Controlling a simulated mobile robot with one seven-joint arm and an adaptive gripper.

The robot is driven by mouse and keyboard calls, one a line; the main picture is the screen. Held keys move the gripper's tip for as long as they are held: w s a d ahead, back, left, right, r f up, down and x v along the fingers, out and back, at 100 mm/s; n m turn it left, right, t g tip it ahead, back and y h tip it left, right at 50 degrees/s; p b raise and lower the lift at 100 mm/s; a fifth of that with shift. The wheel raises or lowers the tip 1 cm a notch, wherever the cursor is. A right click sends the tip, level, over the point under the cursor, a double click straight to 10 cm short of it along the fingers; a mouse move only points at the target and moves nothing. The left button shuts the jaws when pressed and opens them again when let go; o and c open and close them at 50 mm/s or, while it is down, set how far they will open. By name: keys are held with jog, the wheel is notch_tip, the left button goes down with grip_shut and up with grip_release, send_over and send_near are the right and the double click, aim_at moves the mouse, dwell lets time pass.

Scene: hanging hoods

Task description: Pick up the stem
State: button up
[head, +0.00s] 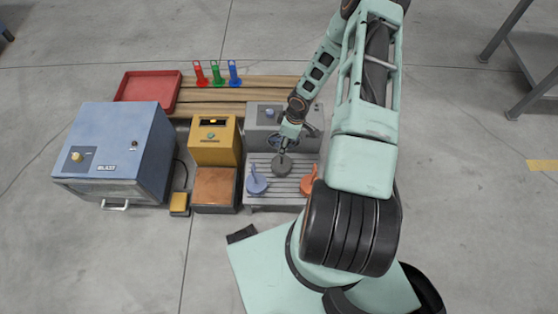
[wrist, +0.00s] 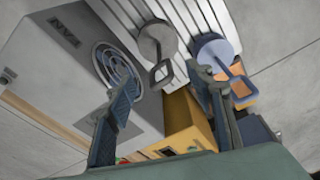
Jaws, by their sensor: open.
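A dark grey round piece (head: 282,168) lies on the slatted grey stand (head: 293,200), with my gripper (head: 282,149) just above it. In the wrist view the grey piece (wrist: 157,40) shows a stem with a loop (wrist: 160,75) that lies between my open fingers (wrist: 161,76), apart from both. A blue round piece (head: 257,186) with a similar stem is to its left; it also shows in the wrist view (wrist: 216,48). An orange piece (head: 307,184) is on the right, partly hidden by my arm. Which stem the task means is not marked.
A grey box (head: 268,118) stands behind the stand. A yellow machine (head: 214,140) and a blue cabinet (head: 112,145) are on the left. Red, green and blue upright pieces (head: 217,76) and a red tray (head: 150,88) are at the back.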

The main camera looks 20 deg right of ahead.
notch_tip(320, 180, down, 4)
jog(key=b, duration=0.4)
send_over(281, 163)
notch_tip(281, 163, down, 6)
jog(key=shift+w+d+f, duration=0.1)
jog(key=shift+w+d, duration=0.05)
grip_shut()
